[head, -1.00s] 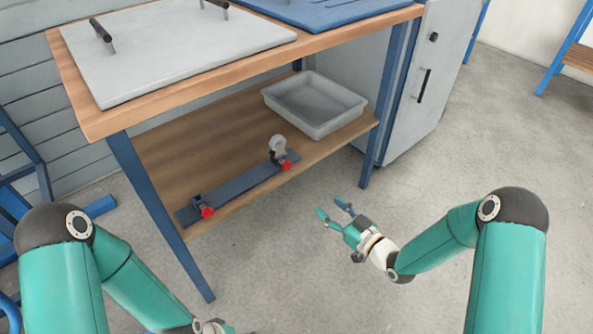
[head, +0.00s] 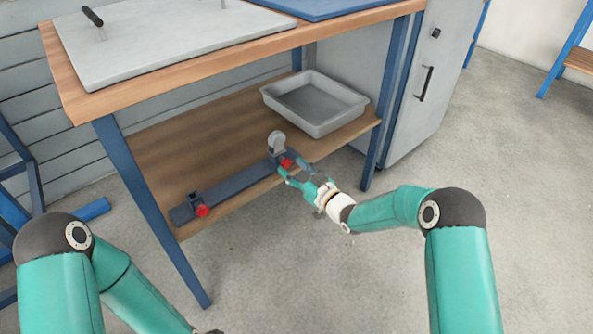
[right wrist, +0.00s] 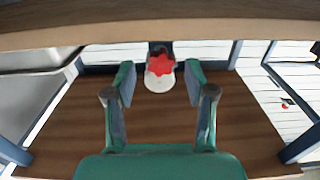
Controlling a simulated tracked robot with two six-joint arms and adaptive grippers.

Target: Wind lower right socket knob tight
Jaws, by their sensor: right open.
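The lower right red knob (head: 286,163) is on the right end of a dark bar fixture (head: 235,188) on the lower shelf. A pale round part (head: 277,140) stands behind it. My right gripper (head: 291,168) is open, with a finger on each side of this knob. In the right wrist view, the lobed red knob (right wrist: 161,63) lies between the open fingertips (right wrist: 159,76), with gaps on both sides; contact is not visible. A second red knob (head: 202,210) is at the fixture's left end. My left arm is low at the left, its fingers out of view.
A grey tray (head: 315,105) stands on the wooden shelf (head: 180,150) right of the fixture. The bench top (head: 75,90) overhangs the shelf. Blue legs (head: 150,215) stand at both sides. The floor in front is clear.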

